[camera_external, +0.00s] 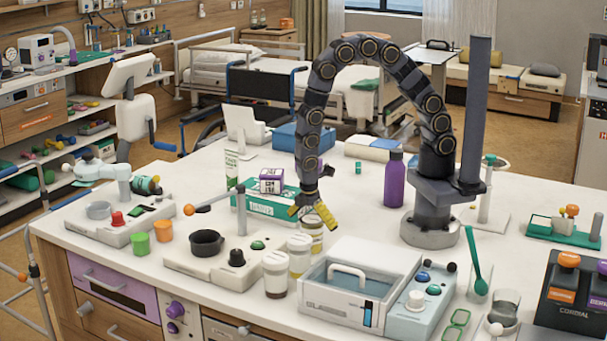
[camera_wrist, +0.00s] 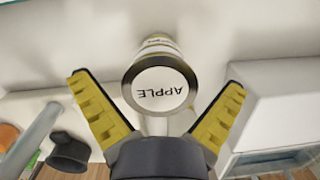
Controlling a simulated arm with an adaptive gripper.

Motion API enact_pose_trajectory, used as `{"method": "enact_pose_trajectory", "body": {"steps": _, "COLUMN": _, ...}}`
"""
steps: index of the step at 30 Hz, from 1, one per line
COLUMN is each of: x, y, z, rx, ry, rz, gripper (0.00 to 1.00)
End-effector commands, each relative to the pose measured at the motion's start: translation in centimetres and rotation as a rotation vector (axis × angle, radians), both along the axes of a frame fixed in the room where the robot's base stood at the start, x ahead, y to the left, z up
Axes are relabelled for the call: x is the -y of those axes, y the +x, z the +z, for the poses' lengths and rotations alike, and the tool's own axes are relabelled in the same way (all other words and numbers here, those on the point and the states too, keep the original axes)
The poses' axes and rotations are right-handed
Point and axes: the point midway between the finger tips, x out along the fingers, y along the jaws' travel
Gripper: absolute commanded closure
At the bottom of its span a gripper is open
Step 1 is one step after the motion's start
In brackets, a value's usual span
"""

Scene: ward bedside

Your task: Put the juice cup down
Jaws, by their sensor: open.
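A juice cup (camera_wrist: 160,90) with a round white lid marked APPLE stands between the spread yellow fingers of my gripper (camera_wrist: 160,84) in the wrist view. There is a gap between the lid and each finger. In the external view my gripper (camera_external: 313,213) points down, right above a cup (camera_external: 314,244) standing on the white table, and one finger hides part of that cup. The fingers are open and hold nothing.
Two similar lidded cups (camera_external: 299,256) (camera_external: 275,275) stand in front. Boxes (camera_external: 268,205) stand behind left; a purple bottle (camera_external: 395,180) stands behind right.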

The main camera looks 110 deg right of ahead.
Motion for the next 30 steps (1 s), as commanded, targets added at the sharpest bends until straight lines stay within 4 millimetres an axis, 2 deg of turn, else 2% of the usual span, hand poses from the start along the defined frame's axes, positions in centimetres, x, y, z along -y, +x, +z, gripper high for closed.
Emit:
{"method": "enact_pose_trajectory", "body": {"steps": 12, "x": -0.6, "y": 1.2, "z": 8.5, "rx": 0.012, "ry": 0.001, "rz": 0.002, "gripper": 0.0}}
{"method": "enact_pose_trajectory", "body": {"steps": 20, "x": -0.7, "y": 1.0, "z": 11.2, "rx": 0.005, "ry": 0.0, "rz": -0.006, "gripper": 0.0}}
{"method": "enact_pose_trajectory", "body": {"steps": 23, "x": -0.9, "y": 0.1, "z": 12.9, "rx": 0.011, "ry": -0.002, "rz": -0.039, "gripper": 0.0}}
{"method": "enact_pose_trajectory", "body": {"steps": 25, "x": -1.0, "y": -1.5, "z": 14.7, "rx": 0.008, "ry": -0.005, "rz": -0.087, "gripper": 0.0}}
{"method": "enact_pose_trajectory", "body": {"steps": 30, "x": -1.6, "y": -7.2, "z": 19.6, "rx": 0.006, "ry": -0.014, "rz": -0.246, "gripper": 0.0}}
